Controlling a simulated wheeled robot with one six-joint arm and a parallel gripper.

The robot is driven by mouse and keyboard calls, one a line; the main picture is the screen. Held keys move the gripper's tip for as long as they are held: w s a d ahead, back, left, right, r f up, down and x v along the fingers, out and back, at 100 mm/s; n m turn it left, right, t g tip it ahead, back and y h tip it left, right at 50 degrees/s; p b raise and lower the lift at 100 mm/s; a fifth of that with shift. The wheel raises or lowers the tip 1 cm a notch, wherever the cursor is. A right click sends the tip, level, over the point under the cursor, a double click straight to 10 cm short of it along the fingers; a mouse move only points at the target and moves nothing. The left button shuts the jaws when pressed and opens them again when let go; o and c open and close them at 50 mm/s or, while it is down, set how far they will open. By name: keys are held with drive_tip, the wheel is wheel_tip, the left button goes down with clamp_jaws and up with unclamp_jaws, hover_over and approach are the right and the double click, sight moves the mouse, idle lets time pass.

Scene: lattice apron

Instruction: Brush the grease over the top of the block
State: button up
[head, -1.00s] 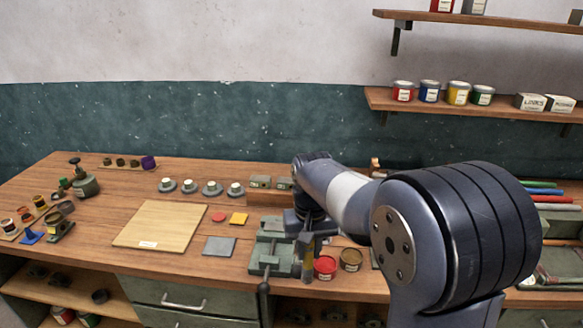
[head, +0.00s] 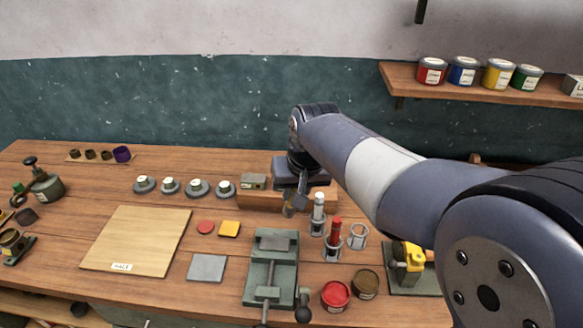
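A grey block (head: 275,243) sits in the green vise (head: 257,272) on the bench. An open tin of red stuff (head: 335,294) and an open tin of brown stuff (head: 366,284) stand to the right of the vise; I cannot tell which is grease. A white-topped upright tool (head: 318,208) and a red upright tool (head: 335,235) stand in holders; a third holder (head: 358,237) looks empty. I cannot tell whether either is a brush. My gripper (head: 295,207) points down behind the vise, just left of the white-topped tool. Its fingers are small and partly hidden.
A wooden board (head: 138,240) lies at left. A grey plate (head: 207,267), a red disc (head: 206,227) and a yellow square (head: 229,229) lie left of the vise. A yellow device (head: 410,257) stands at right. A wooden stand (head: 262,199) is behind the vise.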

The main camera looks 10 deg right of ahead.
drive_tip(key=shift+w, duration=0.25)
drive_tip(key=shift+f, duration=0.15)
wheel_tip(320, 180, down, 5)
drive_tip(key=b, duration=0.4)
drive_tip(key=shift+r, duration=0.2)
drive_tip(key=shift+r, duration=0.1)
